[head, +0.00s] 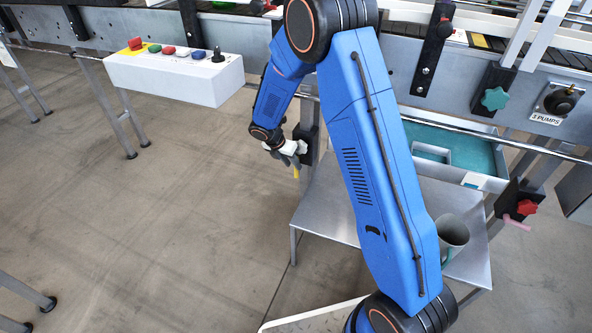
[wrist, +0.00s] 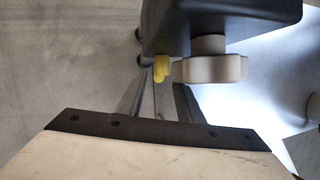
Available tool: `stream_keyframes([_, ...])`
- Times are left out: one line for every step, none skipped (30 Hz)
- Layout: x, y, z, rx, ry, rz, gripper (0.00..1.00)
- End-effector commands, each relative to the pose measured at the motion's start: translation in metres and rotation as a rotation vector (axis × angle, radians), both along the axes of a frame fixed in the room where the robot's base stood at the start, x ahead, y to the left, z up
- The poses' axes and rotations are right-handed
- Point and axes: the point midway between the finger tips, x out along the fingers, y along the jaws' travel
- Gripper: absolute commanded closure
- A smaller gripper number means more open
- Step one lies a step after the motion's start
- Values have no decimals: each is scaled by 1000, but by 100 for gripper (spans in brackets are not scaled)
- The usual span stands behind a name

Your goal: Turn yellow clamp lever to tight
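The yellow clamp lever (wrist: 161,68) hangs below a dark block (wrist: 220,22) in the wrist view, left of a pale round knob (wrist: 209,68). My gripper (wrist: 158,90) has its two grey fingers apart, one on each side of the lever's line. The lever is at or just beyond the fingertips; I cannot tell whether either finger touches it. In the head view the lever is a small yellow bit (head: 296,172) beside my gripper (head: 288,157), below the dark bracket. My wrist hides part of the clamp there.
A white button box (head: 175,75) is at the upper left. A grey metal table (head: 325,205) stands below the clamp, with a grey cup (head: 452,232) on it. A teal-lined tray (head: 470,150), a red knob (head: 527,207) and a green knob (head: 494,98) are at the right. Open floor lies left.

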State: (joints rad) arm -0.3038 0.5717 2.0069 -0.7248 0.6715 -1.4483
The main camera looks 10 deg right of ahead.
Motion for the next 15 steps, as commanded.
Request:
stream_keyframes([1,-4,-9,0,2,-2,67])
stream_keyframes([2,-5,-13,0,1,-1,67])
stream_keyframes([3,-8,-19,-1,2,0,67])
stream_keyframes([3,-9,-23,-1,2,0,67])
stream_keyframes([4,-11,-26,-1,2,-1,67])
stream_keyframes([5,-13,-30,0,1,-2,67])
stream_keyframes([5,-14,-33,0,1,-1,67])
stream_keyframes([6,-15,-36,0,1,-1,67])
stream_keyframes([6,-17,-40,0,1,-1,67])
stream_keyframes([7,-17,-41,0,1,-1,67])
stream_keyframes([7,-18,-43,0,1,-1,67])
stream_keyframes([7,-19,-44,0,0,-1,67])
stream_keyframes([7,-19,-45,0,0,-1,67])
stream_keyframes([7,-19,-46,0,0,-1,67])
stream_keyframes([8,-20,-47,0,0,-1,67])
